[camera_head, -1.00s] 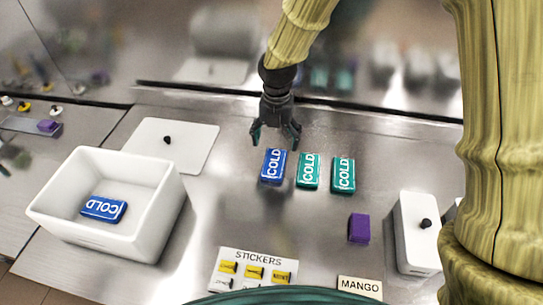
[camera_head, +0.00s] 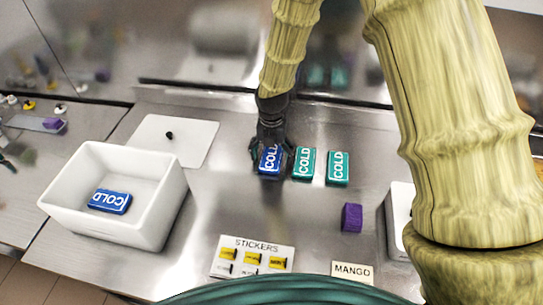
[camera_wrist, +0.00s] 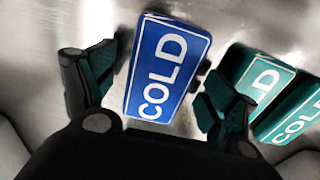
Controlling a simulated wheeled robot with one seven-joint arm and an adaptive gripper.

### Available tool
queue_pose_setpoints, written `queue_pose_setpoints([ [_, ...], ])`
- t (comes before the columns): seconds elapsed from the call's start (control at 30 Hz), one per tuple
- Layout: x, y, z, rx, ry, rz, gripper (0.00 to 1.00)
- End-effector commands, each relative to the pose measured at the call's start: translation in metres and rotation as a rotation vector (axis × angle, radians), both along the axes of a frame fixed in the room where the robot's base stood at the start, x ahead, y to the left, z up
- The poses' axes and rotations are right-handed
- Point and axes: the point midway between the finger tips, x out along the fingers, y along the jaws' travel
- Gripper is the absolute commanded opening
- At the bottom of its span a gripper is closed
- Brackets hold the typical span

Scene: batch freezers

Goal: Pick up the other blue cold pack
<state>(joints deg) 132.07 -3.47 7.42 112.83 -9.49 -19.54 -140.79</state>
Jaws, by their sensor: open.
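A blue cold pack (camera_head: 270,161) lies on the steel counter, at the left end of a row with two teal cold packs. My gripper (camera_head: 271,150) is right over it, its fingers around the pack's sides. In the wrist view the blue cold pack (camera_wrist: 166,72) lies between the two open fingers of my gripper (camera_wrist: 160,90), with a gap on the left side; on the right the finger is close to its edge, and I cannot tell if it touches. Another blue cold pack (camera_head: 109,202) lies inside the white box (camera_head: 128,232) at left.
A teal cold pack (camera_head: 304,163) lies close to my right finger, with a second teal one (camera_head: 338,168) beyond it. A purple block (camera_head: 351,217), a sticker sheet (camera_head: 252,256) and a MANGO label (camera_head: 352,272) lie in front. A white lid (camera_head: 172,143) lies behind the box.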

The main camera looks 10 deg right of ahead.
Motion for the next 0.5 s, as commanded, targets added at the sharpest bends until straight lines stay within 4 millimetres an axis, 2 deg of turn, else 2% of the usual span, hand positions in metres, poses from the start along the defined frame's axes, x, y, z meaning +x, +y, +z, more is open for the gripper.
queue_pose_setpoints([
  [0.23, 0.0002, 0.0002, -0.0001, 0.0, -0.001, 0.0, 0.86],
  [0.27, 0.0002, 0.0002, -0.0001, 0.0, -0.001, 0.0, 0.82],
  [0.5, 0.0001, 0.0002, 0.0, 0.0, -0.001, 0.0, 0.38],
])
